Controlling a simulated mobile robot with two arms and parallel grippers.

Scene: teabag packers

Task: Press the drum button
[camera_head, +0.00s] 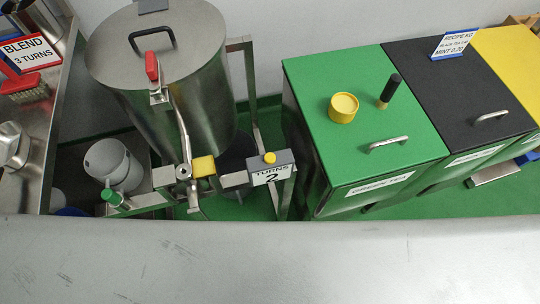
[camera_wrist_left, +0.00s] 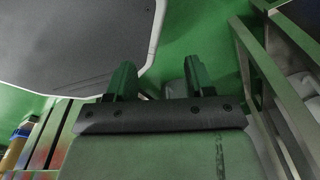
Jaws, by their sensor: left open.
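A steel drum (camera_head: 185,100) with a round lid (camera_head: 155,45) stands in a frame at the left of the head view. A red-tipped lever (camera_head: 152,67) is at its front. A small yellow button (camera_head: 269,158) sits on a grey box whose sign (camera_head: 272,175) reads TURNS 2. A yellow block (camera_head: 204,166) is on the frame bar to its left. My left gripper (camera_wrist_left: 160,82) shows only in the left wrist view, with its two fingers apart and nothing between them. The button cannot be made out there. My right gripper is in neither view.
A green bin (camera_head: 350,100) and a black bin (camera_head: 455,85) stand right of the drum; a yellow bin (camera_head: 510,55) is beyond. A steel bench (camera_head: 55,95) with a BLEND 3 TURNS sign (camera_head: 28,53) is at left. Metal frame bars (camera_wrist_left: 265,75) stand right of my left gripper.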

